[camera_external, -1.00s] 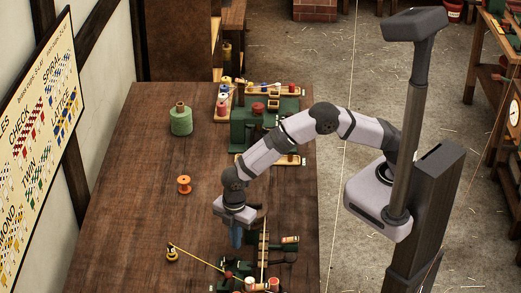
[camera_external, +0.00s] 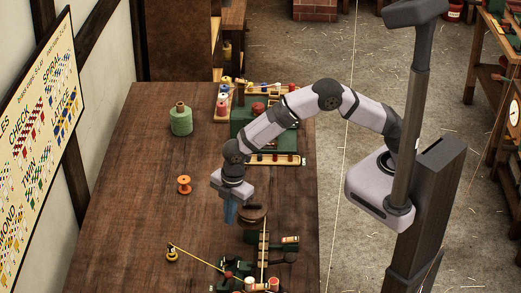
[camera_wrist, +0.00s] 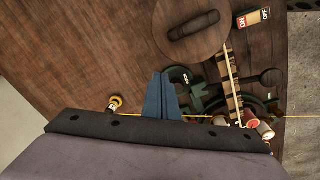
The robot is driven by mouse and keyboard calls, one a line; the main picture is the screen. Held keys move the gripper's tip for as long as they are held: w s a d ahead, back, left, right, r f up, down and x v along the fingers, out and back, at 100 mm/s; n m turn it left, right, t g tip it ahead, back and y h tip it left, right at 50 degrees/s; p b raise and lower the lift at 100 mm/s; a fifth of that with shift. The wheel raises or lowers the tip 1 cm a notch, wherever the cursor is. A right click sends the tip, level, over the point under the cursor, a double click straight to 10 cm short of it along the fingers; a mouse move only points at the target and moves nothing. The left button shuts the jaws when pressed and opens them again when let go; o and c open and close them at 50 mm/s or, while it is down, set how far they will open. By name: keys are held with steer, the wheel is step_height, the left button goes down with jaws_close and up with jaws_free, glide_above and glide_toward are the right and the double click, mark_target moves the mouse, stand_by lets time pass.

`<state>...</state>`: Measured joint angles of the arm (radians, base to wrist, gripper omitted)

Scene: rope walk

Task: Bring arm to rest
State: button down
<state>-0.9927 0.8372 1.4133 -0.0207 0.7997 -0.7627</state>
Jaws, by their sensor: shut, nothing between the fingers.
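My gripper (camera_external: 230,212) hangs above the wooden table, its blue fingers pointing down and closed together with nothing between them. In the wrist view the closed blue fingers (camera_wrist: 161,97) show over the table, left of the green rope machine. My arm reaches in from the right and bends down at the wrist. The gripper is left of a round dark wooden piece (camera_external: 252,212) and appears apart from it.
A yellow strand (camera_external: 200,259) runs from a small yellow-and-black piece (camera_external: 172,255) to the rope machine (camera_external: 232,268). The table's left side is mostly clear.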

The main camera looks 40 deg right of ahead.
steer(key=w+d+r+m+p, duration=0.15)
steer(key=d+r+m, duration=0.25)
steer(key=d, duration=0.5)
steer(key=w+d+r+m+p, duration=0.1)
steer(key=w+d+r+m, duration=0.2)
steer(key=d, duration=0.7)
steer(key=w+d+r+m+p, duration=0.1)
steer(key=d+r+m, duration=0.35)
steer(key=d, duration=0.45)
steer(key=s+d+r+m+p, duration=0.1)
steer(key=s+d+r+m, duration=0.2)
steer(key=s+d+m, duration=0.5)
steer(key=s+d, duration=0.4)
steer(key=d, duration=0.4)
steer(key=shift+s+m+g+h+p, duration=0.3)
steer(key=shift+m+h+p, duration=0.05)
steer(key=shift+h+p, duration=0.05)
